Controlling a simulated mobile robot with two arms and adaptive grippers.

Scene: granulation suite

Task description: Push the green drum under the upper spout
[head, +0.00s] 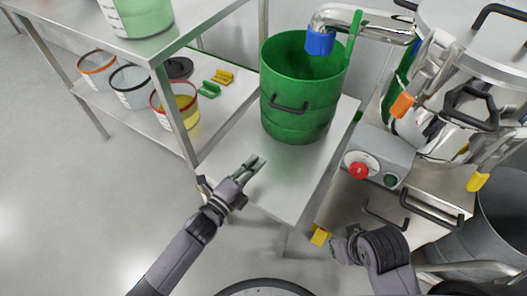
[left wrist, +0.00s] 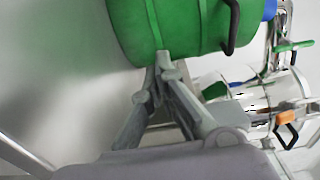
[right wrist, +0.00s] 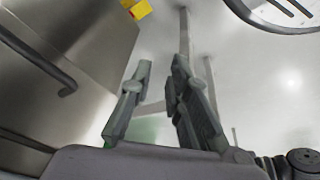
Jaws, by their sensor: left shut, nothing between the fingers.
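The green drum (head: 300,112), open at the top with a black side handle, stands upright on a steel bench. The upper spout (head: 345,20) is a bent silver pipe with a blue mouth (head: 320,41). In the head view this mouth overlaps the drum's opening; its height above the rim is unclear. My left gripper (head: 258,165) is shut and empty, low over the bench, short of the drum's near side. In the left wrist view its tips (left wrist: 163,62) overlap the drum's lower wall (left wrist: 170,28); contact is unclear. My right gripper (right wrist: 163,68) is open and empty, away from the drum.
A control box (head: 380,158) with a red button stands right of the drum, beside steel vessels. A shelf unit (head: 140,45) at left holds several tubs. The steel bench (head: 285,180) is clear in front of the drum. A yellow-tipped part (head: 320,236) sits near my right gripper.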

